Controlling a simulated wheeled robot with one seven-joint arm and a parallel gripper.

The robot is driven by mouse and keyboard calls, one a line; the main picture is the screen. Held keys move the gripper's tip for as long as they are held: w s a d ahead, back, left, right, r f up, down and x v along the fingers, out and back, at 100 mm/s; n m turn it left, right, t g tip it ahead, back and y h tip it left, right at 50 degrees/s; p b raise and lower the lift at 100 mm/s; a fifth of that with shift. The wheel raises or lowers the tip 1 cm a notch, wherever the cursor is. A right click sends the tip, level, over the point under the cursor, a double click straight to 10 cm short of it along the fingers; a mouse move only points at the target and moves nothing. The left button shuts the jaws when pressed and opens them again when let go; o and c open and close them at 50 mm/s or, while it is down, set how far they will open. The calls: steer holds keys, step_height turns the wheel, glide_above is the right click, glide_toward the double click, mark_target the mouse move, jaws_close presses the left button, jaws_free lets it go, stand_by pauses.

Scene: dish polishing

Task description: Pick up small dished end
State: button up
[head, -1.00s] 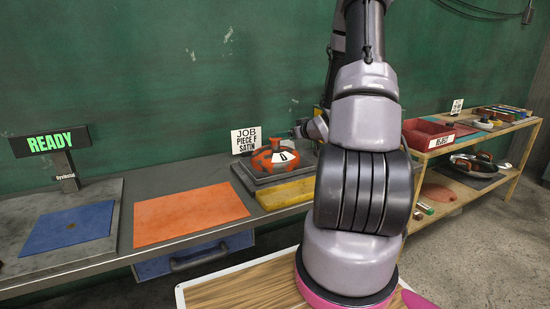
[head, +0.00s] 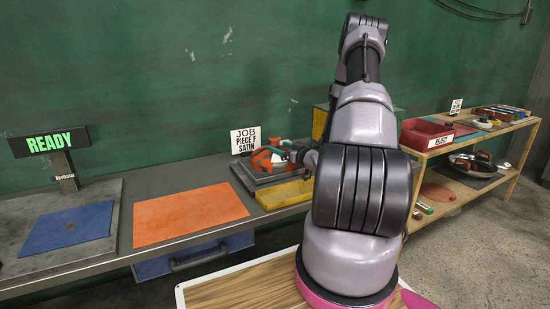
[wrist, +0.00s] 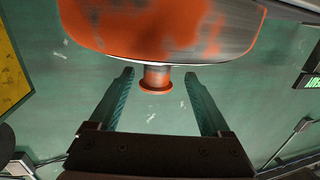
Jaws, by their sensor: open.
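The small dished end (head: 261,159), orange-red with grey worn patches, sits on a dark stand at the back of the bench, below the job sign. In the wrist view the dished end (wrist: 165,25) fills the top, with a short orange stub (wrist: 156,79) sticking out of it towards my gripper. My gripper (wrist: 159,76) is open, with one finger on each side of the stub and clear gaps to both. In the head view my gripper (head: 295,153) is at the right of the dished end and hides part of it.
A yellow block (head: 285,194) lies in front of the stand. An orange mat (head: 190,214) and a blue mat (head: 68,229) lie bare to the left.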

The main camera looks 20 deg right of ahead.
mark_target(278, 145)
steer(key=x, duration=0.4)
steer(key=shift+w+d, duration=0.15)
steer(key=shift+w, duration=0.05)
jaws_close()
stand_by(1.2)
